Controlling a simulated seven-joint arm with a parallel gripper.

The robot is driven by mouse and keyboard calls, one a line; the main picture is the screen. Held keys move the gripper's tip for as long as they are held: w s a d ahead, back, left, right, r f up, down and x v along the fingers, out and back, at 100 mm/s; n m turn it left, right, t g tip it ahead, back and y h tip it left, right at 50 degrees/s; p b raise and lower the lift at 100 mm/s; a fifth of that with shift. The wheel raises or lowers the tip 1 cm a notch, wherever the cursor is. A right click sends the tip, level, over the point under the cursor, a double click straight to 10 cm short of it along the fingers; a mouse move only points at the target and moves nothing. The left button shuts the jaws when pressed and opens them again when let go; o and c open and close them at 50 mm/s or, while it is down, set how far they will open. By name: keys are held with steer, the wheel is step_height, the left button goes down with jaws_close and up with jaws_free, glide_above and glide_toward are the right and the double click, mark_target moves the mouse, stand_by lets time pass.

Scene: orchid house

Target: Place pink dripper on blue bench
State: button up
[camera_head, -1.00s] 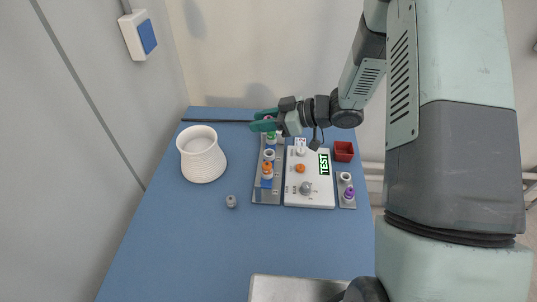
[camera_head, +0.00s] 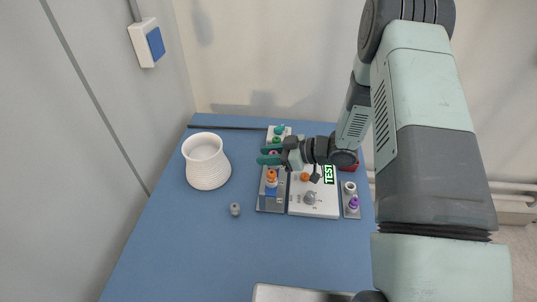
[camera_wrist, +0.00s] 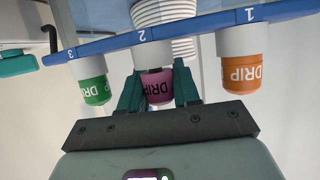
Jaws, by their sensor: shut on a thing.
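The pink dripper (camera_wrist: 157,88) sits at slot 2 of the blue rail (camera_wrist: 190,27) in the wrist view, with its white collar at the rail. My gripper (camera_wrist: 158,92) is shut on it, one finger on each side. In the head view my gripper (camera_head: 271,157) is at the rack (camera_head: 270,207), and only a little of the pink dripper (camera_head: 273,153) shows. The green dripper (camera_wrist: 96,90) at slot 3 and orange dripper (camera_wrist: 240,72) at slot 1 flank it. The blue bench (camera_head: 225,255) lies under everything.
A small grey piece (camera_head: 235,209) lies on the bench. A white panel (camera_head: 318,203) with a TEST display and a purple-topped item (camera_head: 353,203) are to the right. The front left bench is clear.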

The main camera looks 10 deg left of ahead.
steer(key=shift+f, duration=0.2)
steer(key=o, duration=1)
